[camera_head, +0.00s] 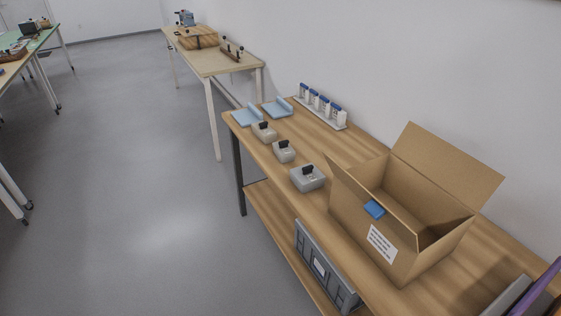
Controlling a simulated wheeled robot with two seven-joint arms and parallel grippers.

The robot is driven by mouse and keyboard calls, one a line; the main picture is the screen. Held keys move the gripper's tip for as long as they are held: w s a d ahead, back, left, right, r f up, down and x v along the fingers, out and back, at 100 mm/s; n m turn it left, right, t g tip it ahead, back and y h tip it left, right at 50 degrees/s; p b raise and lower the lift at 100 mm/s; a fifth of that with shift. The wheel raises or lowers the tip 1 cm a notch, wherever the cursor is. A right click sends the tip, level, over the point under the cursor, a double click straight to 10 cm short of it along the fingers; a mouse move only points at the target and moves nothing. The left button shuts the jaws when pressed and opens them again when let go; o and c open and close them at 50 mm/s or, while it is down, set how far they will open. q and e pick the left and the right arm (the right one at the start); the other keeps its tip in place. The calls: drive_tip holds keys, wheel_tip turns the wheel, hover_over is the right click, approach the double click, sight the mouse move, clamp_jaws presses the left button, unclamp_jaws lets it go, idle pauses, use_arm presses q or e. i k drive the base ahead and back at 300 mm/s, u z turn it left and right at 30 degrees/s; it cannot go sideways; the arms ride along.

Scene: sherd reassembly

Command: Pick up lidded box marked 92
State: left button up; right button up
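Three small grey lidded boxes with black knobs on top stand in a row along the front of the wooden table: a far one (264,131), a middle one (284,151) and a near one (307,178). The near one looks largest and is closest to the cardboard box. Any number on them is too small to read, so I cannot tell which is marked 92. Neither of my grippers is in view.
An open cardboard box (350,212) with a white label fills the table's near part. Blue trays (277,108) and a rack of blue-capped bottles (322,108) stand behind. A grey crate (322,268) is on the lower shelf. Open floor (140,200) lies left.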

sight(283, 151)
drive_tip(key=u, duration=0.55)
drive_tip(key=i, duration=0.65)
drive_tip(key=u, duration=0.45)
